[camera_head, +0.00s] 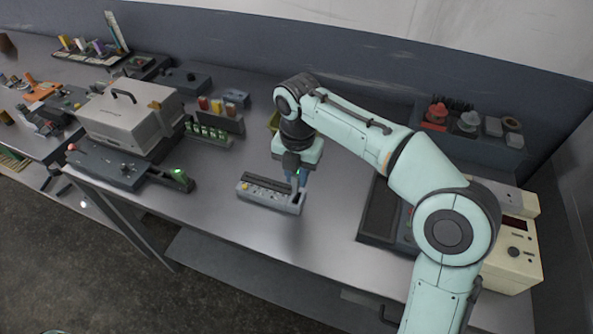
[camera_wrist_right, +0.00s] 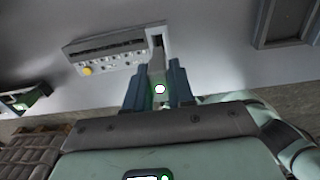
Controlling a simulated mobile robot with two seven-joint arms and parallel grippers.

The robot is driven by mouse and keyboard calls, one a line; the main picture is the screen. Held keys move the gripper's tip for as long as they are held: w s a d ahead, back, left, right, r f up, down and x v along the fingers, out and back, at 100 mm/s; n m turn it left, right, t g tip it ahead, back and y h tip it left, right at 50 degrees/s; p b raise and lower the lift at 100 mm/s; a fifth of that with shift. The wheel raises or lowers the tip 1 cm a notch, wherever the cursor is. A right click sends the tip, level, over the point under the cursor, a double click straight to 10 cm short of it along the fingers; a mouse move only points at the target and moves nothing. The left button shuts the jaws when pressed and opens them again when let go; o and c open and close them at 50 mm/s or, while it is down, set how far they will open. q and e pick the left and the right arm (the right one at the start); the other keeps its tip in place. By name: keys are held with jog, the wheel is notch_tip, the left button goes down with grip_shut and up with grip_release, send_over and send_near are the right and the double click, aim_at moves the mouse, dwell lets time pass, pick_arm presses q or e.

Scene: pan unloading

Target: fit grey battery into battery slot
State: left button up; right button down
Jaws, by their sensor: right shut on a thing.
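My right gripper (camera_head: 299,180) points down at the right end of a small grey device (camera_head: 262,196) on the bench. In the right wrist view, its blue-grey fingers (camera_wrist_right: 157,84) are shut on a slim grey piece, the grey battery (camera_wrist_right: 157,65). The battery's far end reaches the dark battery slot (camera_wrist_right: 155,38) at the right end of the device (camera_wrist_right: 75,52). I cannot tell whether it is inside the slot or just above it. The device's panel has a yellow knob (camera_wrist_right: 86,71) and several small buttons. My left gripper is not in view.
A grey case (camera_head: 128,118) and a dark unit (camera_head: 120,170) stand left. Green cells in a rack (camera_head: 208,134) are behind the device. A cream instrument (camera_head: 500,255) and dark tray (camera_head: 380,215) are right. The bench in front of the device is clear.

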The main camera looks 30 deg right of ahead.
aim_at(297, 190)
jog(key=shift+f+b, duration=0.75)
jog(key=shift+f, duration=0.25)
jog(key=shift+f+b, duration=0.35)
jog(key=shift+f, duration=0.2)
jog(key=shift+w+p, duration=0.1)
jog(key=shift+p, duration=0.35)
jog(key=shift+f+b, duration=0.85)
jog(key=shift+f, duration=0.85)
dwell(0.7)
jog(key=shift+r+p, duration=0.15)
jog(key=shift+p, duration=0.3)
dwell(1.1)
